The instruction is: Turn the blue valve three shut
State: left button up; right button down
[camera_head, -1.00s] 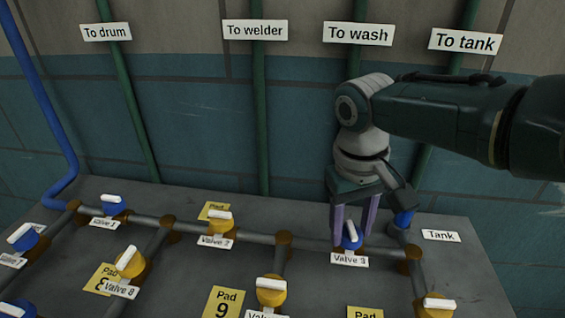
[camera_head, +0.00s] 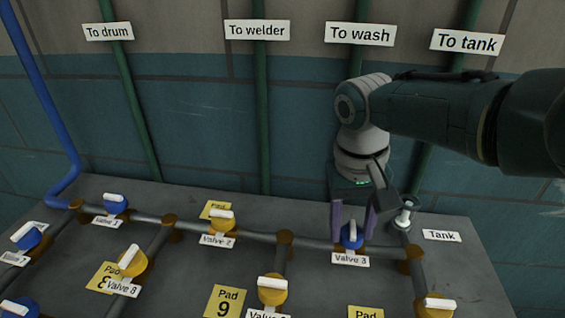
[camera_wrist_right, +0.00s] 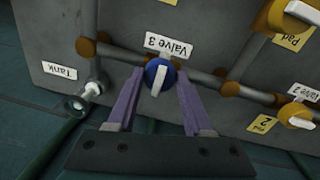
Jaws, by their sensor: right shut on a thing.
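Blue valve three (camera_head: 351,236) sits on the grey pipe behind its "Valve 3" label (camera_head: 350,259). It has a round blue body and a white bar handle, and it also shows in the right wrist view (camera_wrist_right: 150,72). The white handle lies across the pipe there. My right gripper (camera_head: 353,225) points down over this valve, its two purple fingers on either side of it. In the wrist view the gripper (camera_wrist_right: 158,83) is shut on the valve. My left gripper is not in view.
Yellow valve two (camera_head: 222,223) stands left along the same pipe. A pale pipe fitting (camera_head: 403,216) by the Tank label (camera_head: 441,236) is close to the right of my gripper. Other blue and yellow valves stand left and in front. The wall is behind.

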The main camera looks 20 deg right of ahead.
aim_at(346, 232)
jog(key=shift+c, duration=1.5)
grip_release()
notch_tip(346, 232, up, 10)
jog(key=p, duration=0.5)
jog(key=shift+w+a, duration=0.15)
jog(key=shift+a, duration=0.2)
